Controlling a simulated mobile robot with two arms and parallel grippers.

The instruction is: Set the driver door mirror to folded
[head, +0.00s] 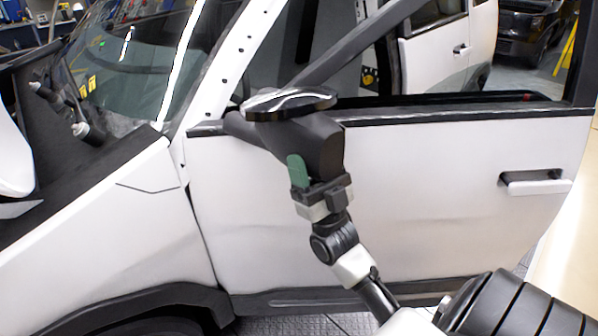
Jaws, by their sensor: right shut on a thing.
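The driver door mirror (318,142) is a dark grey housing with a glossy black cap, at the front upper corner of the white driver door (400,190). My right gripper (312,178) reaches up from the lower right and is shut on the lower outer end of the mirror. One green finger pad shows against the housing; the other finger is hidden. The mirror's exact fold angle is hard to tell from here. My left gripper is not in view.
The windshield (125,60) and front fender (120,230) lie to the left. The door sill (300,297) runs below my right arm. Another white vehicle (440,50) stands beyond the windows.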

